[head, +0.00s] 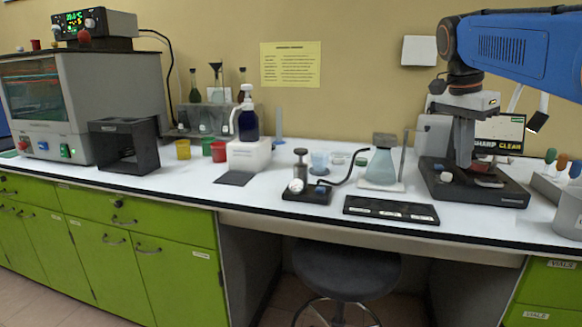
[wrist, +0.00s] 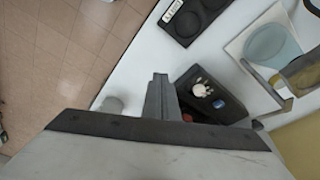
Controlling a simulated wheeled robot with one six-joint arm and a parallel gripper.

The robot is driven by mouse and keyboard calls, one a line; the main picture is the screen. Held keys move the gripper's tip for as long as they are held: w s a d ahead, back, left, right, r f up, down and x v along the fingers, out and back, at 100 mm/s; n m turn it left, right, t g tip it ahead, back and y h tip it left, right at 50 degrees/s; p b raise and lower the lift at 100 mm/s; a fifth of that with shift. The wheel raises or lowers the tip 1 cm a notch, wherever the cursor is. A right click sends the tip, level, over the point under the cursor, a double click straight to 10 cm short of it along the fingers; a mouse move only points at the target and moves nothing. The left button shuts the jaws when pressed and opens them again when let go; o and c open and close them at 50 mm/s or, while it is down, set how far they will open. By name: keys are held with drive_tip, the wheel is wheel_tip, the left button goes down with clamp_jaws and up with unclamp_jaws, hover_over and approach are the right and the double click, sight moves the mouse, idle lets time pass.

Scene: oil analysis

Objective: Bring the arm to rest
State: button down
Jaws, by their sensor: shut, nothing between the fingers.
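My blue arm (head: 520,50) reaches in from the upper right in the head view. It bends down at the wrist, and my gripper (head: 463,160) points down over a black-based instrument (head: 490,195) at the right of the bench. In the wrist view, my gripper (wrist: 158,78) shows as grey fingers closed together with nothing between them. The instrument's dark base (wrist: 225,102), with a white knob and a small blue part, lies beside and below the fingers there. I cannot tell how much height separates the fingers from it.
A flask (head: 381,165) stands on a white plate left of the instrument. A black tray (head: 390,210) lies along the bench's front edge. A small screen (head: 500,132) stands behind the instrument, and a grey cup (head: 568,212) stands at far right. A stool (head: 345,270) is below the bench.

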drive_tip(key=s+a+f+n+t+y, duration=0.1)
drive_tip(key=s+a+f+n, duration=0.2)
drive_tip(key=s+f+n, duration=0.2)
drive_tip(key=s+a+f+n+t, duration=0.1)
drive_tip(key=s+a+f+n, duration=0.3)
drive_tip(key=s+f, duration=0.6)
drive_tip(key=s+a+f+n+t+y, duration=0.1)
drive_tip(key=s+f+n, duration=0.5)
drive_tip(key=f, duration=0.7)
drive_tip(key=shift+s+a+f+t+y, duration=0.15)
drive_tip(key=shift+s+a+t+y, duration=0.25)
drive_tip(key=shift+s+a, duration=0.8)
